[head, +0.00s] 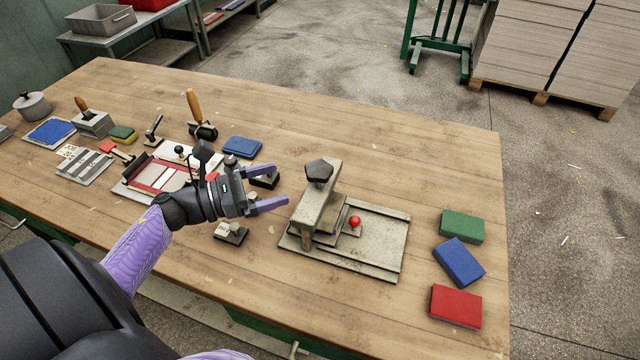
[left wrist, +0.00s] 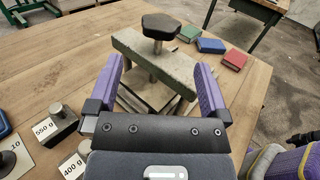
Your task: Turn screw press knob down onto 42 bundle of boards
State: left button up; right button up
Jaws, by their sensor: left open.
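The screw press (head: 352,248) stands on the table right of centre, a grey metal base with a raised beam. Its dark, many-sided knob (head: 318,170) sits on top of the beam; in the left wrist view the knob (left wrist: 160,26) and its short screw show ahead of the fingers. Grey layers lie under the beam, but I cannot tell which are boards, and no 42 mark is readable. My left gripper (head: 277,186) is open and empty, left of the press, with its purple fingers pointing at it and apart from the knob. My right gripper is out of view.
A red ball knob (head: 355,221) rises from the press base. Green (head: 462,226), blue (head: 459,261) and red (head: 456,306) blocks lie to the right. A tray (head: 160,177) and hand tools fill the table's left.

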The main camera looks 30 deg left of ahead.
aim_at(319, 168)
pick_arm(q)
jog(key=x, duration=0.9)
jog(key=shift+d+r, duration=0.1)
jog(key=shift+r, duration=0.05)
